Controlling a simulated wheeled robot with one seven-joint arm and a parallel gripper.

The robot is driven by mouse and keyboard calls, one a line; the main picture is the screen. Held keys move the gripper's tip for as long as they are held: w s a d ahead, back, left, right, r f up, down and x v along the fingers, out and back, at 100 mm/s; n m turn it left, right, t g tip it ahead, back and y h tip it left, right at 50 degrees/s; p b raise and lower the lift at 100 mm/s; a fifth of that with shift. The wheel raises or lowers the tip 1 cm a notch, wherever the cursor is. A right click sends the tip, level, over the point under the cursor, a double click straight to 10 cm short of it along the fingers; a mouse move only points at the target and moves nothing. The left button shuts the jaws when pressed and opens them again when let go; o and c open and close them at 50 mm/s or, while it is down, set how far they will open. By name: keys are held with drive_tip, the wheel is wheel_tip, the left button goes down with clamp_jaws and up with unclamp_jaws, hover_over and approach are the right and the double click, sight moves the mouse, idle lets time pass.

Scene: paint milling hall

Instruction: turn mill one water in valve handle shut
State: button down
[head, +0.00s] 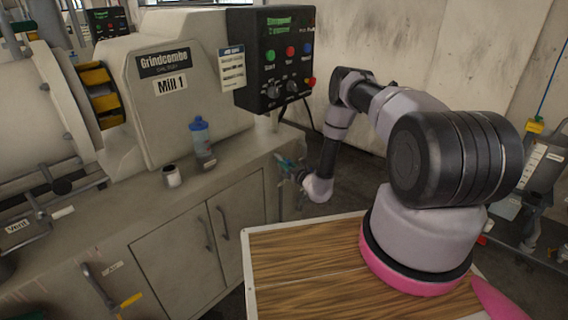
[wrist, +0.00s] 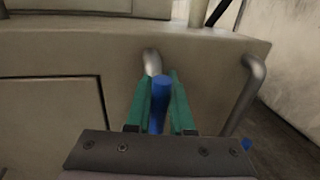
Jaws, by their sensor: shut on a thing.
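A blue valve handle (wrist: 159,104) is between the two green fingers of my gripper (wrist: 160,90) in the wrist view. The fingers are closed around it from both sides. A grey pipe (wrist: 152,62) comes out of the cabinet wall just behind the handle. No label for the valve can be read. In the head view my gripper (head: 286,164) is at the right end of the Mill 1 (head: 185,85) cabinet, small and partly hidden by my arm. I cannot tell the handle's angle there.
A second grey pipe (wrist: 252,78) bends down to the right in the wrist view. A black control box (head: 275,60) hangs above. A yellow-handled valve (head: 130,300) is at the lower left.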

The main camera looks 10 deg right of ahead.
drive_tip(key=shift+w+d+m, duration=0.1)
drive_tip(key=shift+d+m, duration=0.05)
drive_tip(key=shift+m, duration=0.15)
drive_tip(key=m, duration=0.1)
drive_tip(key=d+m, duration=0.1)
drive_tip(key=shift+w+d+f+m+g, duration=0.2)
drive_tip(key=shift+w+m+g, duration=0.1)
drive_tip(key=shift+w, duration=0.1)
wheel_tip(320, 180, down, 6)
drive_tip(key=w+d+m+g+y, duration=0.1)
drive_tip(key=w+d+m+g, duration=0.1)
drive_tip(key=m, duration=1)
drive_tip(key=shift+w+d+f+m+g+y, duration=0.15)
drive_tip(key=shift+d+f+m+g+y, duration=0.15)
drive_tip(key=shift+d+g, duration=0.2)
drive_tip(key=shift+a, duration=0.1)
drive_tip(key=c, duration=0.8)
unclamp_jaws()
